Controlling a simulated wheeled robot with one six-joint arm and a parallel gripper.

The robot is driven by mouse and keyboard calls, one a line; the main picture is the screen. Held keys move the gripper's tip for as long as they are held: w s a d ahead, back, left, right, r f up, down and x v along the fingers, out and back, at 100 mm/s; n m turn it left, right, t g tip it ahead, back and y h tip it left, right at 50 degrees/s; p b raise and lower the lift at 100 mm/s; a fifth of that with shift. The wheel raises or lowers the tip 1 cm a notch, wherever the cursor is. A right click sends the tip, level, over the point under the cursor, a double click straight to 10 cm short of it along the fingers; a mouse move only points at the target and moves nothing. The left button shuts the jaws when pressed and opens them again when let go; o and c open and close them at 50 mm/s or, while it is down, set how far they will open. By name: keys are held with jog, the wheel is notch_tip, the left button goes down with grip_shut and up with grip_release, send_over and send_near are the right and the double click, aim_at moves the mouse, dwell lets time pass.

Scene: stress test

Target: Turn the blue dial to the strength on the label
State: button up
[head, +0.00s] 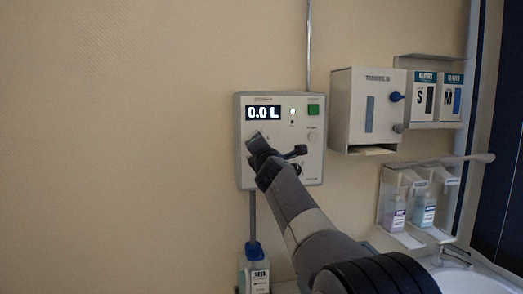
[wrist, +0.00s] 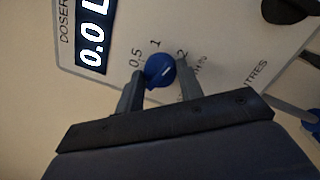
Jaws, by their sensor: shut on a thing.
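A white dosing unit (head: 238,130) hangs on the wall, its display (head: 263,113) reading 0.0 L. In the wrist view the blue dial (wrist: 157,74) sits below the display (wrist: 93,45), by printed marks 0.5, 1 and 2. A short white line shows on the dial, on the side toward the 2. My gripper (wrist: 162,88) has one finger on each side of the dial and is shut on it. In the head view my gripper (head: 259,144) reaches the panel and hides the dial. A bottle (head: 256,272) below the unit has a label too small to read.
A black handle (head: 297,153) sticks out of the panel right of my gripper; it also shows in the wrist view (wrist: 285,10). A green button (head: 313,109) is at upper right. A towel dispenser (head: 352,95), glove boxes (head: 425,90), soap bottles (head: 424,211) and a sink (head: 475,279) are right.

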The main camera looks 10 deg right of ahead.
jog(key=shift+m, duration=1.1)
jog(key=o, duration=1)
jog(key=shift+c, duration=0.2)
jog(key=shift+s, duration=0.1)
jog(key=s+f+b, duration=0.1)
jog(key=s+b, duration=0.3)
jog(key=s, duration=0.6)
jog(key=shift+s+a+f, duration=0.15)
jog(key=shift+s+a, duration=0.1)
jog(key=shift+a, duration=0.1)
